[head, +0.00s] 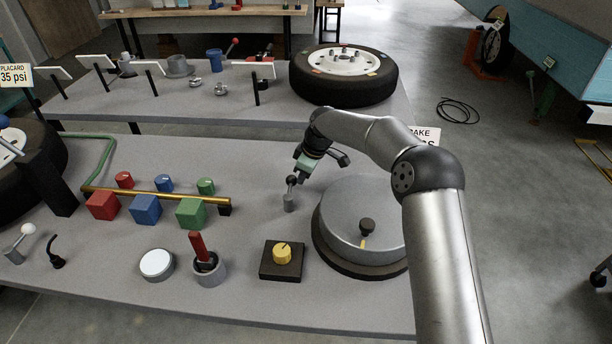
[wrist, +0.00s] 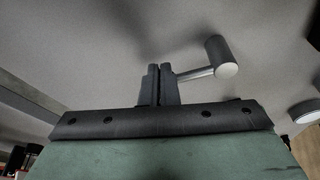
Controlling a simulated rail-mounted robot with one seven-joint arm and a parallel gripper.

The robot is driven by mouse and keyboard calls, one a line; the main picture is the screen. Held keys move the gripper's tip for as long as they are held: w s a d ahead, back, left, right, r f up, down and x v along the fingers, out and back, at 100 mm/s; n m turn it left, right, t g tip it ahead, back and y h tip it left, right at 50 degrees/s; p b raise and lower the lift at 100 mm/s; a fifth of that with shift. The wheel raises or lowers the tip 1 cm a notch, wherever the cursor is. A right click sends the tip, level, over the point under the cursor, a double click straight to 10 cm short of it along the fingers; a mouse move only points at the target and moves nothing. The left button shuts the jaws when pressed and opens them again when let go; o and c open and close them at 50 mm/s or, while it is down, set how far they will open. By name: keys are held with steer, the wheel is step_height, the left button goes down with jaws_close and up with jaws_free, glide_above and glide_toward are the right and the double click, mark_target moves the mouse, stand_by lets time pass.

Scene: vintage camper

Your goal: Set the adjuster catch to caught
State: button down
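A small lever with a short grey post (head: 289,203) and a dark knob (head: 291,180) stands on the bench, left of the large grey drum; it looks like the adjuster catch, though no label shows. In the wrist view its grey cylinder (wrist: 221,57) and thin rod (wrist: 196,73) show, the rod running to the right finger. My gripper (head: 296,173) is right at the knob, coming from above and the right. In the wrist view my gripper's fingers (wrist: 160,84) are close together with only a thin gap. The rod's end is hidden at the fingers, so I cannot tell whether they grip it.
The grey drum (head: 345,215) with a dark knob stands close on the right. A yellow knob on a dark base (head: 282,256) is in front. Coloured blocks (head: 146,210) and a brass rail (head: 160,195) lie left. Bare bench (head: 245,160) surrounds the lever's left side.

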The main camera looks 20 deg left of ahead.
steer(key=shift+a, duration=0.1)
steer(key=p+v, duration=0.4)
steer(key=v, duration=0.6)
steer(key=shift+p, duration=0.35)
steer(key=s+d+r+m+h, duration=0.1)
steer(key=s+d+r+m, duration=0.25)
steer(key=d, duration=0.45)
steer(key=s+d+r+m+t+h, duration=0.1)
steer(key=s+d+r+m, duration=0.15)
steer(key=s+d, duration=0.4)
steer(key=s+d+r+m+h, duration=0.15)
steer(key=d+r, duration=0.25)
steer(key=d, duration=0.5)
steer(key=s+d+f+m, duration=0.1)
steer(key=s+d+m, duration=0.4)
steer(key=s, duration=0.6)
steer(key=s+d+f+m, duration=0.2)
steer(key=s+d+m, duration=0.3)
steer(key=s+d, duration=0.5)
steer(key=s, duration=0.2)
steer(key=shift+s+d, duration=0.3)
steer(key=shift+d, duration=0.05)
steer(key=shift+f, duration=0.1)
